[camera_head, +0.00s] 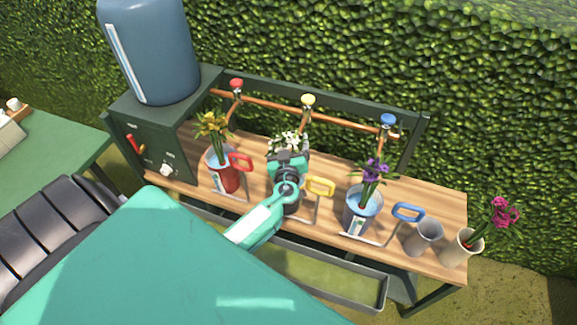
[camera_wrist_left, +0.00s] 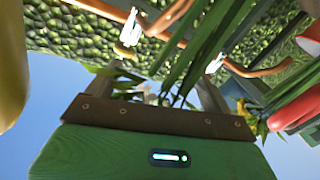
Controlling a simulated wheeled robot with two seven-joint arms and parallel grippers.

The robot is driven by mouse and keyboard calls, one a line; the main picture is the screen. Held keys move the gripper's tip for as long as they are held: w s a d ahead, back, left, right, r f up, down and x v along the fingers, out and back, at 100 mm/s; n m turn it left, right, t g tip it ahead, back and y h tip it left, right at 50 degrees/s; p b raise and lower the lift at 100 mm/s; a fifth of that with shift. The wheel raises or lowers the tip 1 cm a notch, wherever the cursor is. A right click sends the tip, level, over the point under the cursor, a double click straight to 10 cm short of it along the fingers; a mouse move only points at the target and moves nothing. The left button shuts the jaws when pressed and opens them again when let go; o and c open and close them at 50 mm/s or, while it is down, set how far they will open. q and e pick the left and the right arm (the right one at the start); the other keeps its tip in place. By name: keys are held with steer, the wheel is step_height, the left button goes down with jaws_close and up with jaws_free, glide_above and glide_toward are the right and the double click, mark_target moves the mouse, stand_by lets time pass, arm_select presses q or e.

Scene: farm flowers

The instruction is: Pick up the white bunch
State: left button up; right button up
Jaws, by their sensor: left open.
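The white bunch (camera_head: 291,139) stands upright at the middle of the wooden bench, with its blossoms showing just beyond my left gripper (camera_head: 288,158). My left arm reaches over the bench, and the gripper hides the stems and most of the container beside the yellow handle (camera_head: 320,186). In the left wrist view, long green stems and leaves (camera_wrist_left: 205,45) cross close in front of the open jaws. I cannot tell whether the jaws touch them. My right gripper is not in view.
A pot with purple flowers (camera_head: 361,212) stands right. Further right are an empty grey cup (camera_head: 424,237) and a pale pot with pink flowers (camera_head: 462,248). A copper pipe (camera_head: 275,108) with taps runs behind.

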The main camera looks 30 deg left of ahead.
arm_select(q)
steer(key=shift+c, duration=0.4)
steer(key=c, duration=1.5)
steer(key=shift+r, duration=0.1)
step_height(320, 180, up, 20)
steer(key=shift+f+b, duration=0.1)
steer(key=shift+b, duration=0.85)
